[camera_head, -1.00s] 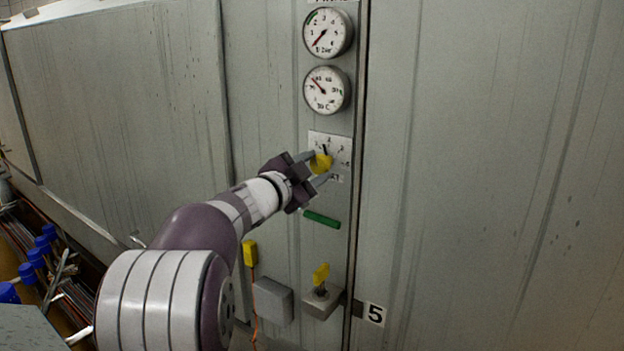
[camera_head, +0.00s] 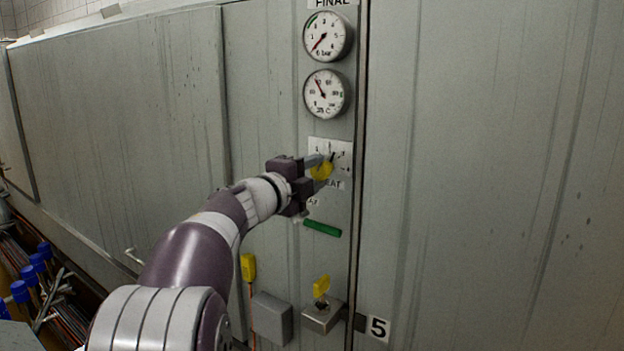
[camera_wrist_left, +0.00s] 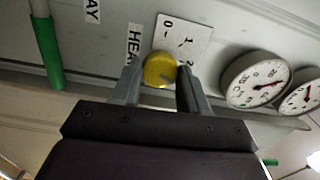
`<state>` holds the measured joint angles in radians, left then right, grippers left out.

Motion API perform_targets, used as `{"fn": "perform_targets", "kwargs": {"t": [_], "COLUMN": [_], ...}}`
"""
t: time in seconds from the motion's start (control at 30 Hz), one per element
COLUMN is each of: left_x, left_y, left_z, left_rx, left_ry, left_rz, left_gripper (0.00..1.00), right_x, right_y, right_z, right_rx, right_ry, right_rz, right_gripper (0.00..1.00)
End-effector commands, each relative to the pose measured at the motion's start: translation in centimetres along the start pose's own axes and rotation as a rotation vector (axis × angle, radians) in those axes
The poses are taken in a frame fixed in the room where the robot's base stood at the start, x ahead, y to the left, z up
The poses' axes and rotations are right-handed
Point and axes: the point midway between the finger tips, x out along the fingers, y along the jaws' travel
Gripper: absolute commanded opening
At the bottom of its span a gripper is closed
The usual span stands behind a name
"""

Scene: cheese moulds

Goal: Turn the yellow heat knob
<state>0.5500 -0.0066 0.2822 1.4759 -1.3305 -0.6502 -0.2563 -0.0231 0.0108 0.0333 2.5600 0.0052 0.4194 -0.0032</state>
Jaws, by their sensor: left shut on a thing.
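The yellow heat knob (camera_head: 321,171) sits on a white numbered dial plate (camera_head: 341,150) on the grey metal panel. My left gripper (camera_head: 320,168) is shut on the knob, with one finger on each side of it. In the left wrist view the knob (camera_wrist_left: 159,71) shows as a round yellow disc between the two fingertips (camera_wrist_left: 160,76). In the head view a black pointer shows over the dial, turned to the upper right. The fingers partly hide the knob and the plate. My right gripper is not in view.
Two round gauges (camera_head: 326,93) are above the dial. A green handle (camera_head: 322,228) is below it. Lower down are a yellow key-like switch (camera_head: 321,287) on a grey box and a yellow plug (camera_head: 248,267) with an orange cable. The wall to the right is clear.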

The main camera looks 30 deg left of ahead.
Motion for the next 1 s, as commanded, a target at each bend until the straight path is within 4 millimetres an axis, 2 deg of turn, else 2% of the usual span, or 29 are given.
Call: {"fn": "perform_targets", "kwargs": {"t": [0.63, 0.67, 0.7, 0.73, 1.0], "left_x": [-0.03, -0.03, -0.03, -0.03, -0.13], "left_y": [-0.22, -0.23, -0.23, -0.22, -0.12], "left_z": [0.05, 0.05, 0.04, 0.03, 0.02], "left_rx": [0.044, 0.044, 0.044, 0.044, 0.044], "left_ry": [-0.002, -0.002, -0.002, -0.002, -0.001], "left_rz": [-0.003, -0.003, -0.003, -0.003, -0.002], "left_gripper": [0.13, 0.53, 0.66, 0.69, 0.69], "right_x": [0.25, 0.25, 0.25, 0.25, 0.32], "right_y": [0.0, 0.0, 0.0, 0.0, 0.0], "right_z": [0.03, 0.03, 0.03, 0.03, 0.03], "right_rx": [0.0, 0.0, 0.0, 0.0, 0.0], "right_ry": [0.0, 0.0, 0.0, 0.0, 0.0], "right_rz": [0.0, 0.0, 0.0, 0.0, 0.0], "right_gripper": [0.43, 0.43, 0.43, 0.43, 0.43]}}
